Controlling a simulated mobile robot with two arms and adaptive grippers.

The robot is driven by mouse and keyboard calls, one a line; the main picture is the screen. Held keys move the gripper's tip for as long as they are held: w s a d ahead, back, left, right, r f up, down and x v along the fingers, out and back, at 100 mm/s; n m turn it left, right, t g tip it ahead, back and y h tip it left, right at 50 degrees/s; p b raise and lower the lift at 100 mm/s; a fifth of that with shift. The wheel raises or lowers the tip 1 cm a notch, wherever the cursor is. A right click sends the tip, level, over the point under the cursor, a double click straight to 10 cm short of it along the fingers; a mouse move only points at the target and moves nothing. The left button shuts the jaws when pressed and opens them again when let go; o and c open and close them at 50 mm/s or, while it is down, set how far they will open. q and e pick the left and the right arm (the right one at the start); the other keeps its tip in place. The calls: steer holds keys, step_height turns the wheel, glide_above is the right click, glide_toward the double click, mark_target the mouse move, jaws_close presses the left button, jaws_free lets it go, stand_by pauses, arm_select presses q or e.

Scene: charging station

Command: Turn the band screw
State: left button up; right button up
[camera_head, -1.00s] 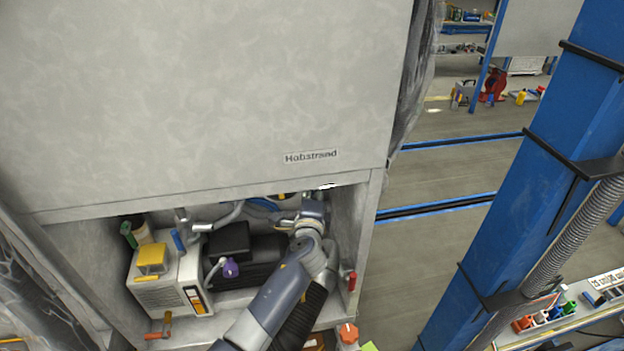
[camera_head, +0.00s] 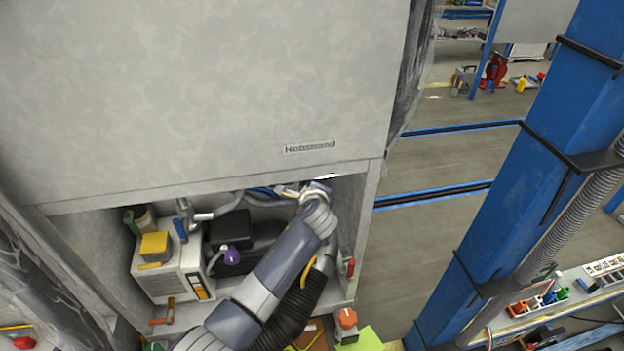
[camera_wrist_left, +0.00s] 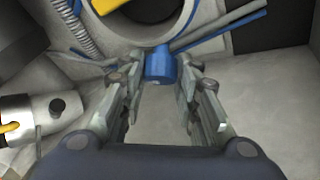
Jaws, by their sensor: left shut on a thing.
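In the left wrist view, a short blue cylinder (camera_wrist_left: 160,64), apparently the band screw's head, sits under a large round grey band (camera_wrist_left: 150,30). My left gripper (camera_wrist_left: 167,78) has one finger on each side of it and is shut on it, near the fingertips. In the head view my left arm reaches into the open cabinet bay, and its wrist is at the bay's upper right. The fingers and the screw are hidden there behind the arm and the cabinet's upper panel. My right gripper is in no view.
The bay holds a cream-coloured unit with a yellow block (camera_head: 154,244), a black box (camera_head: 231,227) and a purple knob (camera_head: 232,256). The bay's right wall carries a red handle (camera_head: 350,268). In the wrist view, blue pipes and a silver cylinder (camera_wrist_left: 40,118) lie close to the fingers.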

arm_select(q)
steer(key=o, duration=1)
steer(key=shift+o, duration=0.2)
steer(key=shift+s, duration=0.1)
steer(key=v, duration=1.1)
steer(key=shift+s+r, duration=0.15)
steer(key=shift+s, duration=0.25)
